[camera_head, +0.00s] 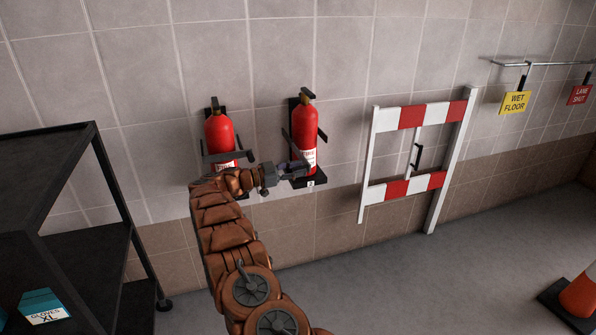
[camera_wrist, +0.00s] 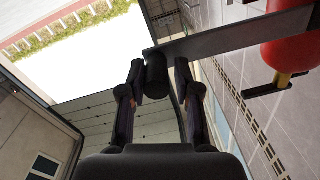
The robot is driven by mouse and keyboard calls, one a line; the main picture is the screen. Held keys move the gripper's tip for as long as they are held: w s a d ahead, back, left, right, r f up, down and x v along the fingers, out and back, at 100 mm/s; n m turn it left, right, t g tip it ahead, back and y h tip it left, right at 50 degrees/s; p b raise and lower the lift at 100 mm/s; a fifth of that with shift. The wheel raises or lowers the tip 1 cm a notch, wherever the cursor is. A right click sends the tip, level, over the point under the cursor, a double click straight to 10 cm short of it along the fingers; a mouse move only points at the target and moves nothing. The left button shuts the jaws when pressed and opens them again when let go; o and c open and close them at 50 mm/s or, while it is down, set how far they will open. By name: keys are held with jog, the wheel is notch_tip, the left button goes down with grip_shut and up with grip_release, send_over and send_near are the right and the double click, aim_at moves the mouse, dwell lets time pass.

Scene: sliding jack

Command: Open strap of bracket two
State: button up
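Bracket two (camera_head: 311,184), marked with a small "2" plate, is on the tiled wall and holds the right red fire extinguisher (camera_head: 304,130). My gripper (camera_head: 297,168) is at its lower front. In the wrist view, the dark strap (camera_wrist: 230,45) runs from the red extinguisher (camera_wrist: 290,62) at right to a black cylindrical end (camera_wrist: 157,75). My gripper (camera_wrist: 160,70) has its fingers apart on either side of that end. A narrow gap shows at the right finger; contact at the left finger is unclear. The strap's fastening is not clear.
Another red extinguisher (camera_head: 219,132) hangs in a bracket to the left, with a dark strap across it. A black shelf (camera_head: 60,190) stands at left. A red-white barrier (camera_head: 412,187) leans at right, and a cone (camera_head: 580,295) stands farther right. The middle floor is clear.

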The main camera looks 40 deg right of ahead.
jog(key=shift+o, duration=1.3)
jog(key=shift+s+d+f, duration=0.1)
jog(key=shift+f, duration=0.05)
jog(key=v, duration=1.2)
jog(key=shift+s, duration=0.1)
